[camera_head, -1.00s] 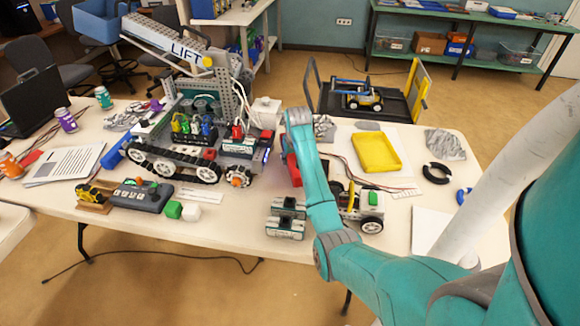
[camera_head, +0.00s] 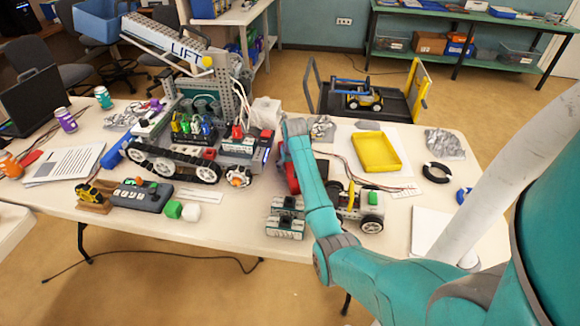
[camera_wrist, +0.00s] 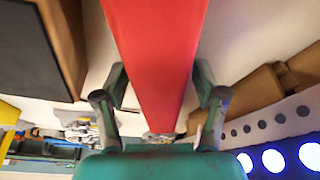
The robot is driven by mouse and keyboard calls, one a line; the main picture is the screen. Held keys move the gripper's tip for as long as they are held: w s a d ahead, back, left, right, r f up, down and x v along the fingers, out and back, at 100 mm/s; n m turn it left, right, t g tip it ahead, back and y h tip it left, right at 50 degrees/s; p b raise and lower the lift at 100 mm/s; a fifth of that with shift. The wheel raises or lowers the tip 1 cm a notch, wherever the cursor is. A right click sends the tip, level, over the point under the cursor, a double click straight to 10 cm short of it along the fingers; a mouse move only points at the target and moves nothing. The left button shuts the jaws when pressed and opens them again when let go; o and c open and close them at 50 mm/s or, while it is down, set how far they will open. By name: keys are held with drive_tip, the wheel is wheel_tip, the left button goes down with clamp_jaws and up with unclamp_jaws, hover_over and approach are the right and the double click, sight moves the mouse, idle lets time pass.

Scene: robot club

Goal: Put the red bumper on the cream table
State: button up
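The red bumper (camera_wrist: 158,55) is a long red bar running between the two fingers of my gripper (camera_wrist: 160,95) in the wrist view. The fingers lie against both its sides. In the head view a red part of the bumper (camera_head: 292,178) shows just left of my teal arm, which hides my gripper and most of the bar. The bumper is over the middle of the cream table (camera_head: 235,225); I cannot tell whether it touches the top.
A wheeled kit (camera_head: 368,208) and a grey-teal block pair (camera_head: 287,218) stand near the front edge. A tracked robot (camera_head: 170,160) fills the left-middle. A yellow tray (camera_head: 377,152) lies right.

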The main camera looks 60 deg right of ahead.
drive_tip(key=shift+r, duration=0.1)
drive_tip(key=v, duration=1.1)
drive_tip(key=shift+r, duration=0.4)
drive_tip(key=shift+s+a+r, duration=0.1)
drive_tip(key=shift+r, duration=0.05)
